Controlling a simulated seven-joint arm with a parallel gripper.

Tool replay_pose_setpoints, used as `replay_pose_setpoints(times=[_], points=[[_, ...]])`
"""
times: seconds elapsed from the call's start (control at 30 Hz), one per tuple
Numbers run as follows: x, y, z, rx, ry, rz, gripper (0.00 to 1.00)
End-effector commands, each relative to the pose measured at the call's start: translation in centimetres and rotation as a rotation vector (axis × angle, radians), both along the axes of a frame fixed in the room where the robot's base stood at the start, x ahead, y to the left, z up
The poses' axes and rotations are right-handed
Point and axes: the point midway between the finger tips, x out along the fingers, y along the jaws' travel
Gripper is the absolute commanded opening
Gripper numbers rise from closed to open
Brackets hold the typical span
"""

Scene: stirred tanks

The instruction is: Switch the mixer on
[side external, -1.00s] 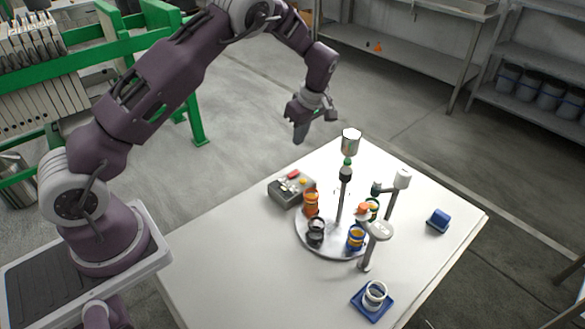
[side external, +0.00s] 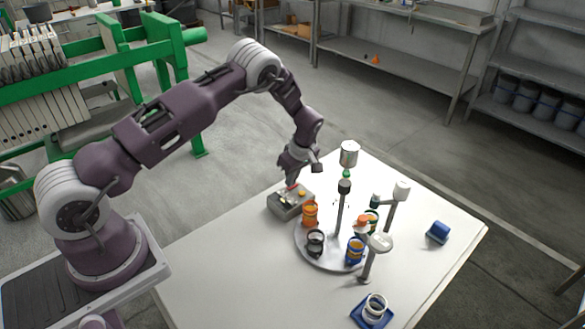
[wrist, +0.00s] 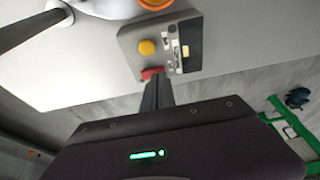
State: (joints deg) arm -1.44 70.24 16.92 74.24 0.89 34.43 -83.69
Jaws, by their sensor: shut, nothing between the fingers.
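The grey control box (side external: 284,210) stands on the white table near its far left edge. It carries a red switch (wrist: 152,73) and a yellow round button (wrist: 147,47), which both show in the wrist view. My gripper (side external: 291,183) is shut and empty, pointing down over the box. In the wrist view its fingertips (wrist: 155,82) are right at the red switch; I cannot tell whether they touch it. In the side view the gripper partly hides the switch. The mixer (side external: 341,215) is a round plate with a central post, ringed by orange, black, blue and green jars.
The orange jar (side external: 310,214) stands close to the right of the box. The front left of the table (side external: 225,270) is clear.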

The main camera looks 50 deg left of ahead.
Motion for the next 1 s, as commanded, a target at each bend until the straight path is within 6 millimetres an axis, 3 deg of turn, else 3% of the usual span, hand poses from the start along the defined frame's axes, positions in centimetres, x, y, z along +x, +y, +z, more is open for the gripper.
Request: replay_pose_setpoints(times=[1.0], points=[[-1.1,-0.1,-2.2,-0.003,0.012,0.001,0.00]])
